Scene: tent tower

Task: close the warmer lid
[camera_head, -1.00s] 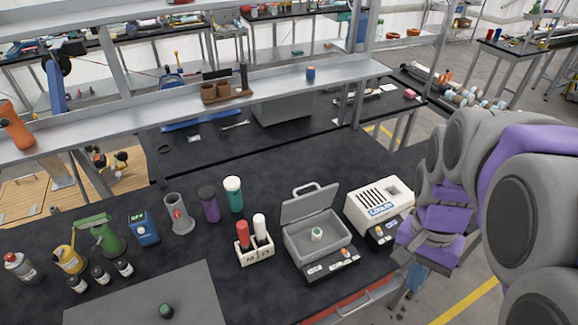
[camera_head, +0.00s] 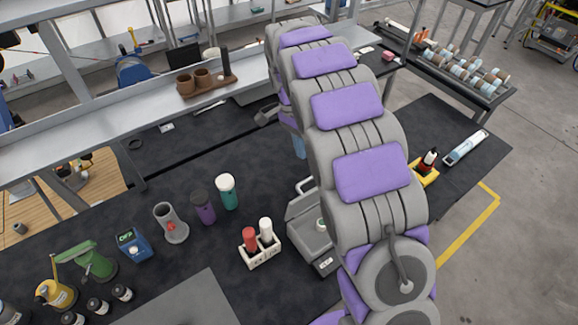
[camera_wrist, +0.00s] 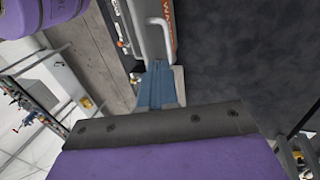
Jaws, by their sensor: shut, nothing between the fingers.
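The warmer (camera_head: 308,240) is a grey box on the black table in the head view, partly hidden behind my arm. Its grey lid (camera_head: 301,206) stands open, tilted up, with a handle at its upper edge. A small white-and-green item shows inside the box. In the wrist view a grey panel with orange lettering and a pale handle (camera_wrist: 156,42) shows at the top, likely the lid. My gripper's blue fingers (camera_wrist: 160,84) are shut and empty, close below that handle in the picture; I cannot tell whether they touch. In the head view my gripper (camera_head: 300,147) is mostly hidden behind my arm, beyond the warmer.
A holder with red and white bottles (camera_head: 260,252) stands just left of the warmer. A metal shelf (camera_head: 120,112) runs above the table's back. The cooler is hidden behind my arm.

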